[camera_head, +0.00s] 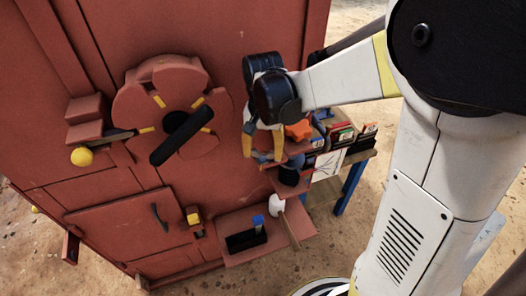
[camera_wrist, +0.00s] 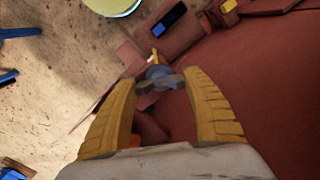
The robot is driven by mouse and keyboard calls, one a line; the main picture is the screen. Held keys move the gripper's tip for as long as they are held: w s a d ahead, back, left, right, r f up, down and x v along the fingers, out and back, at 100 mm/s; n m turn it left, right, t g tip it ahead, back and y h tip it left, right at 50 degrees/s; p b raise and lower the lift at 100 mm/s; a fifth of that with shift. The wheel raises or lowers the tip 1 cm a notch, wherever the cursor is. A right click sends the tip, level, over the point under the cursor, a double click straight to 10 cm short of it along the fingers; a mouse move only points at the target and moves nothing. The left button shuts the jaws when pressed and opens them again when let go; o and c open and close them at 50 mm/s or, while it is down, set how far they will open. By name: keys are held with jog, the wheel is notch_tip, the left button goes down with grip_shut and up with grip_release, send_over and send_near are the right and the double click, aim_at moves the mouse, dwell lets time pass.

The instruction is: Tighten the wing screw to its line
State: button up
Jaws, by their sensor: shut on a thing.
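The wing screw (camera_head: 264,157) is a small grey-blue piece on the red machine's right side, partly hidden by my gripper in the head view. My gripper (camera_head: 262,148) points down over it with two yellow fingers. In the wrist view the fingertips (camera_wrist: 160,80) close on the wings of the screw (camera_wrist: 158,72) from both sides. A small pale orange piece shows just beyond the screw; I cannot tell whether it is the line. How far the screw is turned cannot be read.
The red crusher body (camera_head: 215,40) fills the left, with a round hub and black handle (camera_head: 181,135). An orange knob (camera_head: 298,130) sits close right of my gripper. A lower red tray (camera_head: 236,262) holds small items. A blue-legged table (camera_head: 352,180) stands to the right.

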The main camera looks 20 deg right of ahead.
jog(key=o, duration=1.2)
notch_tip(320, 180, up, 12)
jog(key=shift+r, duration=0.1)
jog(key=n+t+b, duration=0.2)
jog(key=n+t, duration=0.1)
jog(key=t, duration=0.1)
send_near(263, 150)
jog(key=s, duration=0.4)
jog(key=s+f+n+t, duration=0.1)
jog(key=s+n+t, duration=0.1)
jog(key=s, duration=0.1)
jog(key=s+f+n+t, duration=0.1)
jog(key=s, duration=0.1)
jog(key=shift+d+f, duration=0.1)
jog(key=shift+f, duration=0.25)
